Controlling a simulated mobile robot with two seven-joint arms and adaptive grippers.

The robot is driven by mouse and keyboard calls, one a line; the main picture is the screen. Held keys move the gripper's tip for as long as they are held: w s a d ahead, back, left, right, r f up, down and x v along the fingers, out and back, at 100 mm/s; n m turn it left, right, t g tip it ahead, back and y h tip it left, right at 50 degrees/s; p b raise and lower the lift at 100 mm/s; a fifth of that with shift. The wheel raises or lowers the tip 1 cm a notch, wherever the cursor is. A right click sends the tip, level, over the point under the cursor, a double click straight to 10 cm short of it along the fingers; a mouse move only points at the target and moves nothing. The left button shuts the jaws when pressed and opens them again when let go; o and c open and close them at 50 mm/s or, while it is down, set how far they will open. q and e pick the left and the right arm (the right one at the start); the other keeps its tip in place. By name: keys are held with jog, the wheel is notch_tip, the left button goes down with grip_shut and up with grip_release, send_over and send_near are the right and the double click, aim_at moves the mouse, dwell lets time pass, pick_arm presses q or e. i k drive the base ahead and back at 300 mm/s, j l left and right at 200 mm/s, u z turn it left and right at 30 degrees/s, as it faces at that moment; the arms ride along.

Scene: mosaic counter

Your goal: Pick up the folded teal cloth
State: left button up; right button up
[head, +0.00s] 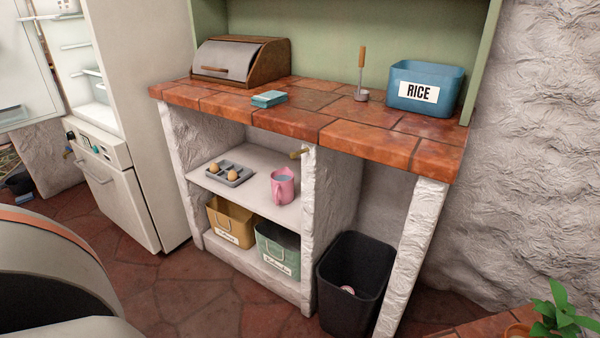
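The folded teal cloth (269,99) is a small flat stack lying on the tiled counter top (225,101). It sits near the front edge, a little right of the bread box. Nothing touches it or covers it. Neither of my grippers shows in the head view, so I cannot see their state.
On the counter stand a bread box (240,61), a wooden-handled tool (362,72) and a blue RICE bin (426,88). The shelf below holds an egg tray (229,174) and a pink mug (282,186). A black bin (352,284) stands below; an open fridge (112,120) is left.

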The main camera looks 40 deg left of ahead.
aim_at(269, 99)
jog(key=u, duration=1.4)
